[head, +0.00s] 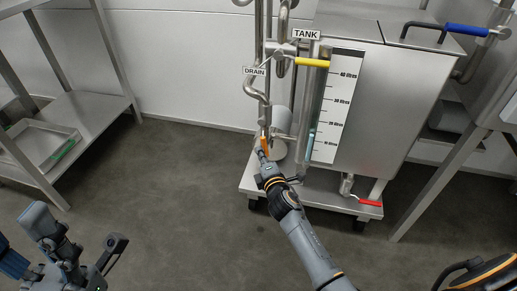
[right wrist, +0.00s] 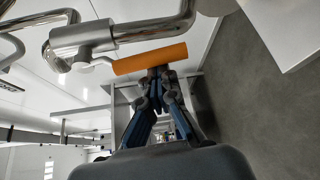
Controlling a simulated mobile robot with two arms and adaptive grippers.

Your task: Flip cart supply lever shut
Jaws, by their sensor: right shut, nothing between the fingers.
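An orange-handled lever (head: 263,143) sits low on the pipework at the left of the tank cart, under the DRAIN pipe. In the right wrist view the orange handle (right wrist: 150,59) lies nearly crosswise, joined at its left end to a steel valve body (right wrist: 82,39). My right gripper (head: 264,156) is shut and empty. In the right wrist view its fingertips (right wrist: 157,73) are at the handle's lower edge, seemingly touching it, not around it. My left gripper (head: 78,232) is at the lower left, open with its fingers apart, away from the cart.
The steel tank (head: 390,95) has a level scale (head: 338,105) on its front. Other levers are yellow (head: 313,63), red (head: 370,203) and blue (head: 466,30). A shelf rack (head: 98,120) with a tray (head: 38,145) stands at left. The floor (head: 170,190) between is clear.

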